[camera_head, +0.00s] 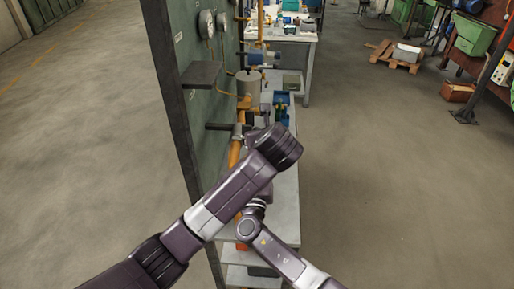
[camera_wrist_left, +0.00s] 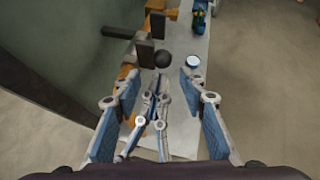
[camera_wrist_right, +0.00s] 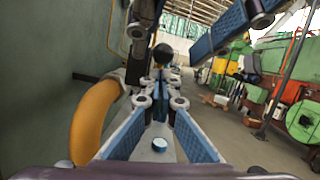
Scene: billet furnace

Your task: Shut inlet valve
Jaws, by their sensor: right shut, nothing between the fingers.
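An orange pipe (camera_head: 236,152) runs along the green panel's right side, with dark plates (camera_wrist_left: 145,54) beside it. A black ball knob (camera_wrist_left: 163,60) is near the pipe; it also shows in the right wrist view (camera_wrist_right: 162,54), just beyond the fingertips. I cannot tell for sure which part is the inlet valve. My right gripper (camera_wrist_right: 161,84) is shut and empty, close to the knob; contact is unclear. The left arm hides both grippers' fingers in the head view.
The green panel (camera_head: 196,100) with gauges (camera_head: 207,24) stands at left; a dark shelf plate (camera_head: 201,75) juts from it. A grey bench (camera_head: 286,190) runs alongside. A left gripper finger (camera_wrist_right: 232,32) crosses above the right gripper. Open floor lies at right.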

